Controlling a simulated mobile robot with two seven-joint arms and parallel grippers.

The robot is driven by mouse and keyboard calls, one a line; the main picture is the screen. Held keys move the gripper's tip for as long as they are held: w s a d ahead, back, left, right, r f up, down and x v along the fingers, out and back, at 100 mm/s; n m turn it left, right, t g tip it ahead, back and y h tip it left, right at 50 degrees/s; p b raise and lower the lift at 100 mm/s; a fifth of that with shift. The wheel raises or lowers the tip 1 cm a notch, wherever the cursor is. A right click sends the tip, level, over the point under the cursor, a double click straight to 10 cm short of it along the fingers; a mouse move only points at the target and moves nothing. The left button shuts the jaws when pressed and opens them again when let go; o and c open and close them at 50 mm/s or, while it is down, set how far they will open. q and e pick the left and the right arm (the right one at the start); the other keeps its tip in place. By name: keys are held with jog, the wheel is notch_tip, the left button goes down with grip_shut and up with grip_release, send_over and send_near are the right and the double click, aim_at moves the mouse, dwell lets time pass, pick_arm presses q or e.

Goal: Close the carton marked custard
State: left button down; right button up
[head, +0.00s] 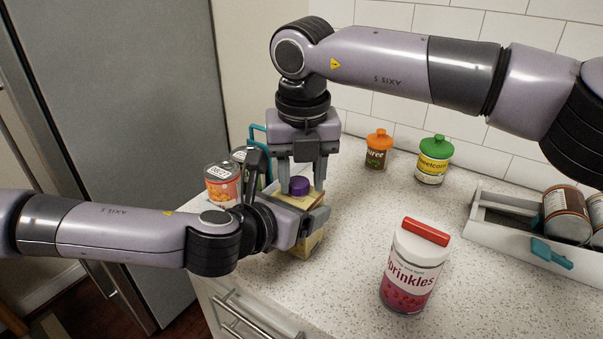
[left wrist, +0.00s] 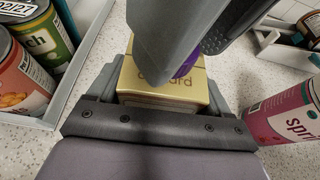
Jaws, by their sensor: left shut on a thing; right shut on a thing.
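The custard carton (head: 306,243) is a cream and yellow box standing upright on the counter. Its lettering is partly hidden in the left wrist view (left wrist: 142,82), where "c" and "ard" show. A purple cap (head: 299,186) is at the carton's top; it also shows in the left wrist view (left wrist: 187,66). My left gripper (head: 292,212) is shut on the carton's body from the side. My right gripper (head: 301,178) points down from above, shut on the purple cap. Whether the cap is seated on the spout cannot be told.
A teal-handled caddy with cans (head: 222,185) stands close behind the left gripper. A sprinkles jar (head: 410,270) stands at front right. An orange-lidded jar (head: 377,150) and a green-lidded sweetcorn jar (head: 433,160) stand near the wall. A grey tray (head: 500,240) holds cans at right.

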jog(key=shift+w, duration=0.1)
jog(key=o, duration=1)
